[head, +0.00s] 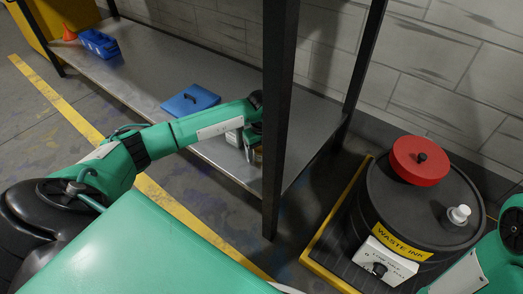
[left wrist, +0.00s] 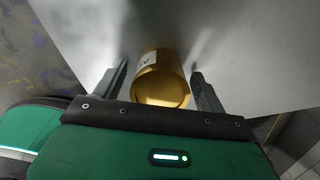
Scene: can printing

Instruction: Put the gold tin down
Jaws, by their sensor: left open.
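The gold tin (left wrist: 161,80) stands on the grey metal shelf, between the two fingers of my open left gripper (left wrist: 160,82). It has a pale label with dark print on its side. In the left wrist view a small gap shows between the tin and each finger. In the head view my left gripper (head: 250,143) reaches over the shelf (head: 130,68) near its right end. Only a sliver of the tin (head: 258,156) shows there, partly hidden by the gripper and the dark post. My right gripper is out of view.
A dark upright post (head: 279,120) stands close to the right of my left gripper. A blue case (head: 190,99), a blue bin (head: 99,43) and an orange cone (head: 69,34) are on the shelf. A black waste ink drum (head: 400,205) with a red lid stands at right.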

